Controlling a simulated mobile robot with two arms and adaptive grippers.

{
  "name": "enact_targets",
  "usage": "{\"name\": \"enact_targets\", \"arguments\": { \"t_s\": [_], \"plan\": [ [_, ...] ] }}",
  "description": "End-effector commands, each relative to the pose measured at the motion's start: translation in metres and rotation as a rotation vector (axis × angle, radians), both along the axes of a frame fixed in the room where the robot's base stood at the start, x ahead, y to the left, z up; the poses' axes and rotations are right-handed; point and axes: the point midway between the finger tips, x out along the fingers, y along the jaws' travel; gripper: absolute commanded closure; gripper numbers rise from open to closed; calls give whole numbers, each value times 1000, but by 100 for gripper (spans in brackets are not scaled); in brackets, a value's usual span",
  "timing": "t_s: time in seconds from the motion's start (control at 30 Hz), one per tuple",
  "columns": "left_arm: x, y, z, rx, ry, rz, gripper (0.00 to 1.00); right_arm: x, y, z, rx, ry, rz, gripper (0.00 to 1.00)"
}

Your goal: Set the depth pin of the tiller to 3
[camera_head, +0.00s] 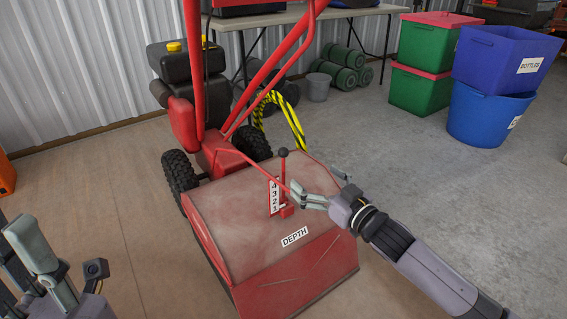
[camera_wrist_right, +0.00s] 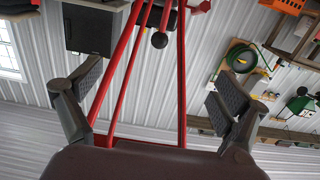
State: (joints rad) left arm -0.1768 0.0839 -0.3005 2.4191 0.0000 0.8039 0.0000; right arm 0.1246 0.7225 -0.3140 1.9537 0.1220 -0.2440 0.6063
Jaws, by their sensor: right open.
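The red tiller (camera_head: 255,235) stands in the middle of the head view, with a DEPTH label on its hood. A white scale plate (camera_head: 274,196) reads 4, 3, 2, 1 from top to bottom. A red depth pin (camera_head: 287,211) sits low beside it, near 1. A lever with a dark ball knob (camera_head: 283,153) rises behind; a dark knob (camera_wrist_right: 159,40) also shows in the right wrist view. My right gripper (camera_head: 319,187) is open and empty, just right of the scale, its fingers spread in the wrist view (camera_wrist_right: 157,92). My left gripper (camera_head: 45,255) is partly cut off at lower left.
The tiller's red handlebars (camera_head: 275,65) rise above the hood. A blue tub (camera_head: 488,115), blue bin (camera_head: 505,60) and green crates (camera_head: 420,90) stand at right. A table (camera_head: 300,17) is behind.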

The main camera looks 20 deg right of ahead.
Motion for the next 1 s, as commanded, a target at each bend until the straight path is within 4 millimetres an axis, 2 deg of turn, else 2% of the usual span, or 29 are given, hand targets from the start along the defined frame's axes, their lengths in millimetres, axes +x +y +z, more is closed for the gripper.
{"name": "enact_targets", "arguments": {
  "t_s": [0.63,1.0],
  "plan": [
    [1,-3,15,10,-87,6,70,69,25,2,1,0,-2,7],
    [2,-2,10,7,-54,4,70,109,40,2,1,1,-2,7]
  ]
}}
